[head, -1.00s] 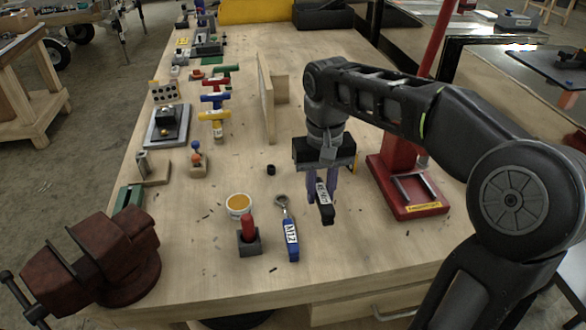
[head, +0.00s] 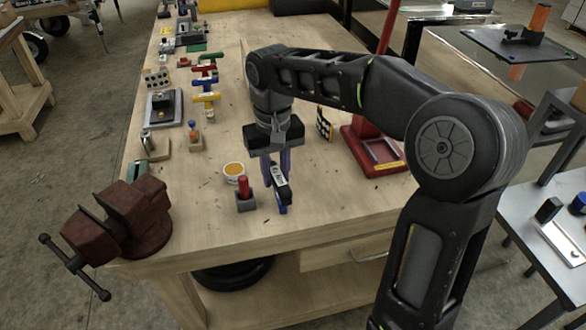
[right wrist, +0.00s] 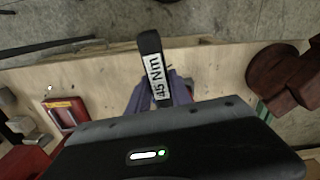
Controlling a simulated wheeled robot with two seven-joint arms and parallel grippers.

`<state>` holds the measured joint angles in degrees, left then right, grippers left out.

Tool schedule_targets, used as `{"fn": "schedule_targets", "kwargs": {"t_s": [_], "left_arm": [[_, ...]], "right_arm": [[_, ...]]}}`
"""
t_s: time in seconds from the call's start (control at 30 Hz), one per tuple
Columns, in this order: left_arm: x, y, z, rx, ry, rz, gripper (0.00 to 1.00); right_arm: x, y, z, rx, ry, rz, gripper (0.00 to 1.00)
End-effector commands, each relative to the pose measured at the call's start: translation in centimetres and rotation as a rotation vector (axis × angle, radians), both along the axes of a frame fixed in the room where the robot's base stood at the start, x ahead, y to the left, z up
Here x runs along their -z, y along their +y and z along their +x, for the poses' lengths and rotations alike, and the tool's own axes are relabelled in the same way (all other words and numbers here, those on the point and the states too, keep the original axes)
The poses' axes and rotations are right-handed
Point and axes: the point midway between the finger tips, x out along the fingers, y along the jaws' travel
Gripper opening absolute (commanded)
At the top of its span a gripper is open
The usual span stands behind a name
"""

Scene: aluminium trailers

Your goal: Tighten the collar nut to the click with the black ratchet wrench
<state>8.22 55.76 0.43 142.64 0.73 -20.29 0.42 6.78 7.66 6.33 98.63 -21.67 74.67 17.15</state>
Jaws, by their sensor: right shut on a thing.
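My right gripper (head: 276,166) is shut on the black ratchet wrench (head: 281,180), with the wrench between its purple fingers, above the front part of the workbench. In the right wrist view the black wrench (right wrist: 150,46) sticks out from the gripper (right wrist: 160,95) and shows a white "45 Nm" label. I cannot make out the collar nut in either view. My left gripper is not in view.
The wooden workbench (head: 225,222) has a red vise (head: 130,215) at its front left corner. A cup with yellow content (head: 234,169) and a red-topped piece in a grey block (head: 245,190) stand near the wrench. A red stand (head: 378,160) is to the right. A side table (head: 515,205) stands farther right.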

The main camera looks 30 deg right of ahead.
Motion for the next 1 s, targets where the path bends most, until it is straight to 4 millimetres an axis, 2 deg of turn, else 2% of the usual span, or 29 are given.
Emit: {"fn": "schedule_targets", "kwargs": {"t_s": [0.17, 0.33, 0.5, 0.7, 0.8, 1.0], "left_arm": [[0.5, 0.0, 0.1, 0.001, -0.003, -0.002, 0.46], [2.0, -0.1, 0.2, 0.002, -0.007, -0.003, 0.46], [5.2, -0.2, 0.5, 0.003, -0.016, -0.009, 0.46], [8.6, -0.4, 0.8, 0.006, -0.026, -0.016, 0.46], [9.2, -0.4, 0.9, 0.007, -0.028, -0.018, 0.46], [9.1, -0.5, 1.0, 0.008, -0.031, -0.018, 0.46]], "right_arm": [[2.3, 2.8, 2.3, -0.068, 0.001, 0.001, 0.0], [5.4, 5.5, 4.1, -0.131, 0.001, 0.0, 0.0], [10.3, 7.8, 5.4, -0.181, -0.001, -0.001, 0.0], [14.5, 8.7, 5.9, -0.2, -0.002, -0.001, 0.0], [15.3, 8.9, 6.0, -0.204, -0.003, -0.001, 0.0], [15.3, 9.0, 6.0, -0.205, -0.003, -0.001, 0.0]]}}
